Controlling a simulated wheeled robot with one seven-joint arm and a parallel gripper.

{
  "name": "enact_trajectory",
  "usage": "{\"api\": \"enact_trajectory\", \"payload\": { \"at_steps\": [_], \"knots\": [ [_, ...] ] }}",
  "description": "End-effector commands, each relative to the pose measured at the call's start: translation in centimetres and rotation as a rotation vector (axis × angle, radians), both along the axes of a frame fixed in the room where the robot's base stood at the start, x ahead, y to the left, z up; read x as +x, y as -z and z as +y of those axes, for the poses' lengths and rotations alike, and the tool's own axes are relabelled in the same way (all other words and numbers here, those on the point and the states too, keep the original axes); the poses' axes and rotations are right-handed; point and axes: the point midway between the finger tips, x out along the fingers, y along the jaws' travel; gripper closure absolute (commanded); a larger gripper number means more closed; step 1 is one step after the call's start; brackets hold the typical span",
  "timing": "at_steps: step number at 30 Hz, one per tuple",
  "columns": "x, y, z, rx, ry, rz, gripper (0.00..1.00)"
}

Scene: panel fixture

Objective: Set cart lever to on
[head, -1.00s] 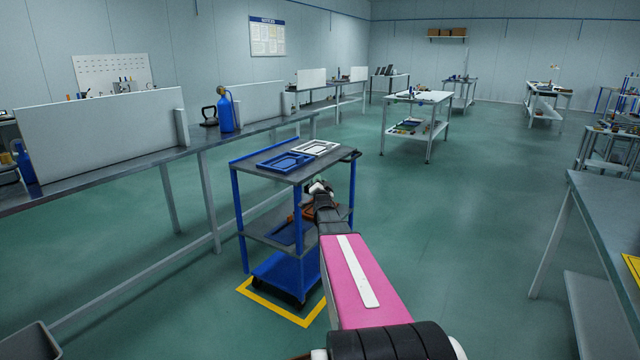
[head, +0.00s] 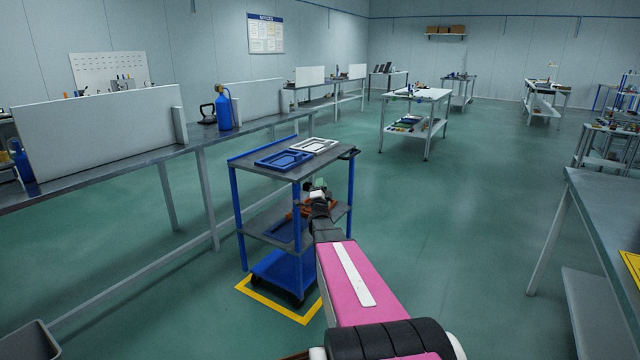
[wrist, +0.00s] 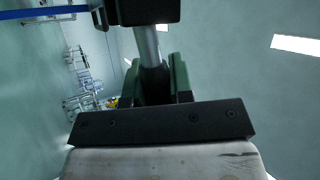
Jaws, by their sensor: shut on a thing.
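The blue cart (head: 297,235) with dark shelves stands left of my arm in the head view. My gripper (head: 318,186) is at the cart's near right side, below the top shelf. In the wrist view, my gripper (wrist: 157,78) has its green fingers shut on the cart lever, a grey metal rod (wrist: 148,45) with a dark end between the fingers. The rod runs up to a black block (wrist: 150,10). In the head view I cannot make out the lever at the gripper, so its on or off position cannot be told.
A blue tray (head: 283,160) and a white tray (head: 314,146) lie on the cart's top shelf. Yellow floor tape (head: 275,305) borders the cart's base. A long bench (head: 120,160) stands at left, a table (head: 610,200) at right.

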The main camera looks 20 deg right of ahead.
Motion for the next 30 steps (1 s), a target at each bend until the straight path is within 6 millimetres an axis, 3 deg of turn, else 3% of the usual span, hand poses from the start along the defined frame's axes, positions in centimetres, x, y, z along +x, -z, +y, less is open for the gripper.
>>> {"api": "enact_trajectory", "payload": {
  "at_steps": [18, 30],
  "knots": [
    [0.1, 3.5, -0.1, 0.341, -0.001, -0.436, 1.0],
    [0.3, 4.6, 0.1, 0.463, -0.001, -0.591, 1.0]
  ]
}}
